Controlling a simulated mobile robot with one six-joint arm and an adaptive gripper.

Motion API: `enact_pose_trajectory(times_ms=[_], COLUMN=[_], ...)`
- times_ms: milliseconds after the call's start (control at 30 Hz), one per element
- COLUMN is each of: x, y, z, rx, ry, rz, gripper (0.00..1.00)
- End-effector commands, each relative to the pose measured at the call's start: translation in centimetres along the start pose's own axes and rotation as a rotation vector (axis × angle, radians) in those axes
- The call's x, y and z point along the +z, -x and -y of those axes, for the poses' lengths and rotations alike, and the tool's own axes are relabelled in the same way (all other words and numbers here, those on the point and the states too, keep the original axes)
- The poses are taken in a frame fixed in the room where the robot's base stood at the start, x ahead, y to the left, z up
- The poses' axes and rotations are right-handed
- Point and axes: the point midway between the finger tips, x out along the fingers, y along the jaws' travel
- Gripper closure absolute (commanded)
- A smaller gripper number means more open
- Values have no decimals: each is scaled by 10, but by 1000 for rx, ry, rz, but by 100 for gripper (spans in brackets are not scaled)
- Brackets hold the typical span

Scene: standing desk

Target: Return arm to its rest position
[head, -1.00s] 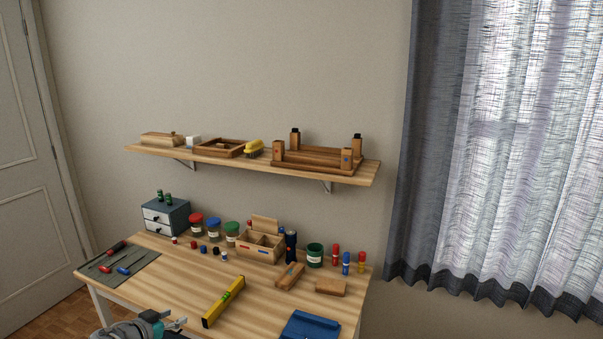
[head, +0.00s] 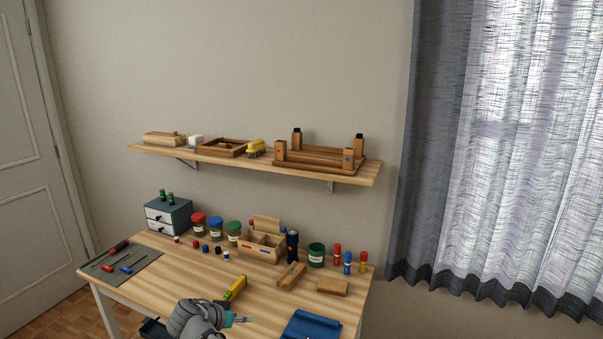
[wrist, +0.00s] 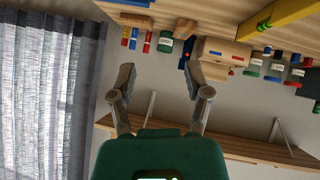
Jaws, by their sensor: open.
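My gripper (head: 242,320) is above the front part of the desk (head: 125,286) in the head view, with my arm's grey wrist behind it. In the wrist view the two fingers of my gripper (wrist: 157,72) are spread apart with nothing between them. That view is upside down, with the desk at the top and the wall shelf below. My wrist partly hides the yellow spirit level (head: 236,287) in the head view.
A blue case (head: 311,326) lies at the front right. Wooden blocks (head: 333,287), a divided wooden box (head: 260,249), jars (head: 216,229) and a drawer unit (head: 168,216) stand farther back. A grey mat (head: 142,262) with tools lies left. A shelf (head: 225,158) hangs above.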

Motion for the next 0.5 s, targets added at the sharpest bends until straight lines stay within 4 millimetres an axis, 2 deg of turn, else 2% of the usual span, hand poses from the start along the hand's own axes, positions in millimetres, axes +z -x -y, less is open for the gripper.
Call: enact_pose_trajectory(times_ms=[33,200,500], x=[0,3,12], y=[-12,-45,-92], z=[-15,-52,-118], rx=[11,23,2], ry=[11,65,145], rz=[32,144,333], gripper=[37,37,37])
